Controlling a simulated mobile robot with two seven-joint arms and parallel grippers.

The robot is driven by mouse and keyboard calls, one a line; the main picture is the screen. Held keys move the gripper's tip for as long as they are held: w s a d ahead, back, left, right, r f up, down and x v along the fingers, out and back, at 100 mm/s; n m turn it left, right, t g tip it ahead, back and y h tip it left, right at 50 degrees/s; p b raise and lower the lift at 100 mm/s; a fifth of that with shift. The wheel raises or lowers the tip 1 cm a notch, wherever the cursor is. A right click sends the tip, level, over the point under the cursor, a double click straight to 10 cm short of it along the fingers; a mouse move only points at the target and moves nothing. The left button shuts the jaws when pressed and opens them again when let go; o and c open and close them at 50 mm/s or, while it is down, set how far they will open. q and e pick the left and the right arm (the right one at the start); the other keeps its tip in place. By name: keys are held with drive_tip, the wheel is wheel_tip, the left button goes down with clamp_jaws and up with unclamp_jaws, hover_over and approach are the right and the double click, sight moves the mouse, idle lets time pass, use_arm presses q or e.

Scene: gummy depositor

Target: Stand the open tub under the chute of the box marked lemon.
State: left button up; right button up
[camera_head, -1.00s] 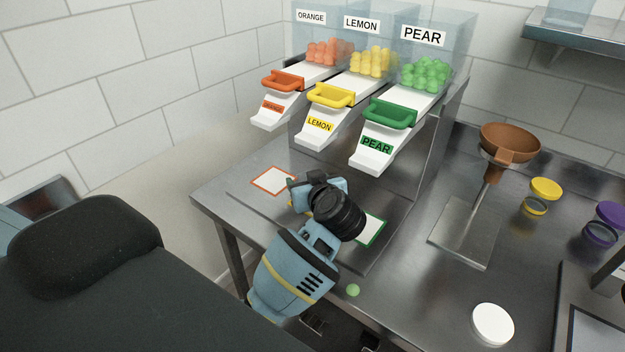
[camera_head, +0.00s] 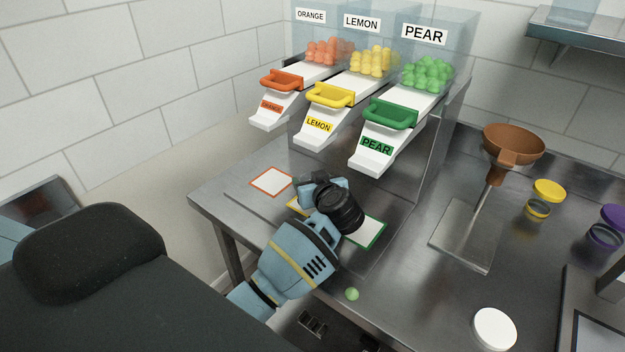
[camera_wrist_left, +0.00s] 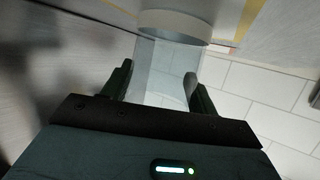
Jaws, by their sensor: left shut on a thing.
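My left gripper (camera_head: 322,190) is over the yellow-edged mat (camera_head: 297,206), low at the bench plate below the lemon chute. In the left wrist view its fingers (camera_wrist_left: 158,82) are shut on a clear tub (camera_wrist_left: 160,62) with a pale round end. The tub is mostly hidden by my gripper in the head view, and I cannot tell whether it touches the mat. The lemon chute (camera_head: 318,122), white with a yellow handle, slopes down from the lemon box (camera_head: 362,24). My right gripper is not in view.
Orange (camera_head: 272,108) and pear (camera_head: 376,145) chutes flank the lemon one. Orange-edged (camera_head: 271,182) and green-edged (camera_head: 368,232) mats lie either side.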

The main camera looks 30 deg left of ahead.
use_arm(q)
drive_tip(key=o, duration=1)
drive_tip(key=shift+r, duration=0.15)
drive_tip(key=v, duration=1.2)
drive_tip(key=shift+p, duration=0.35)
